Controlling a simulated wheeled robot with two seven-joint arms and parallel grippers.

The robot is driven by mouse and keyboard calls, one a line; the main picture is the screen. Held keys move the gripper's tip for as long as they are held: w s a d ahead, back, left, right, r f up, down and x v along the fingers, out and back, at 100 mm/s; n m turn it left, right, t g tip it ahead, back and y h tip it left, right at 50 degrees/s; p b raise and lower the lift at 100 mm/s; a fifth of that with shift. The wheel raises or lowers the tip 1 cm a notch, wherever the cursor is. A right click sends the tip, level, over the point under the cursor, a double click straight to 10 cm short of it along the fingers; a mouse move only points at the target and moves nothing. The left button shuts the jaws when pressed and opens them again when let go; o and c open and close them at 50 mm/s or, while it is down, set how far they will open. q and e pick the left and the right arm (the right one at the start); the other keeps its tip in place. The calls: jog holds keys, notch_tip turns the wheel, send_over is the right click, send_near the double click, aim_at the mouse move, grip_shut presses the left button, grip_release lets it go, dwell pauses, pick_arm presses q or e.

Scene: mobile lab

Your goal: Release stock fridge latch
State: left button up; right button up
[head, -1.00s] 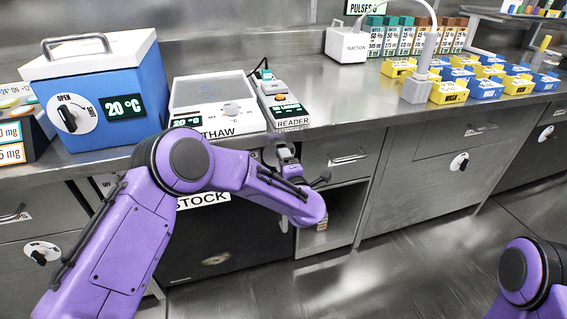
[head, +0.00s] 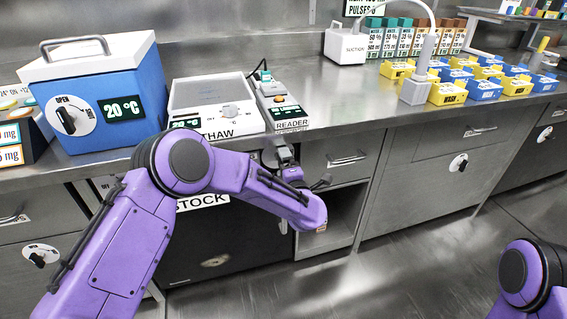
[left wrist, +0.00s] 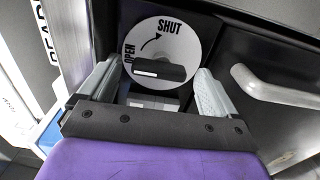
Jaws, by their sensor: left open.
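The stock fridge (head: 215,250) is a dark front under the counter, with a white STOCK label partly behind my left arm. Its latch shows in the left wrist view as a round white dial (left wrist: 188,34) marked OPEN and SHUT, with a dark bar handle (left wrist: 172,72) lying roughly across it. My left gripper (left wrist: 155,88) is open, its two pale fingers apart on either side of the handle. I cannot tell whether they touch it. In the head view the left gripper (head: 284,157) is small, at the counter's front edge. My right gripper is out of view.
A blue box (head: 95,95) with a dial, the thaw plate (head: 215,100) and the reader (head: 283,105) stand on the counter above. A drawer with a bar handle (head: 347,160) and an open niche (head: 340,210) lie right of the fridge. The floor at right is clear.

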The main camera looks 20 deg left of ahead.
pick_arm(q)
jog(key=v, duration=0.9)
jog(key=shift+s+d+p, duration=0.25)
jog(key=shift+s+p, duration=0.05)
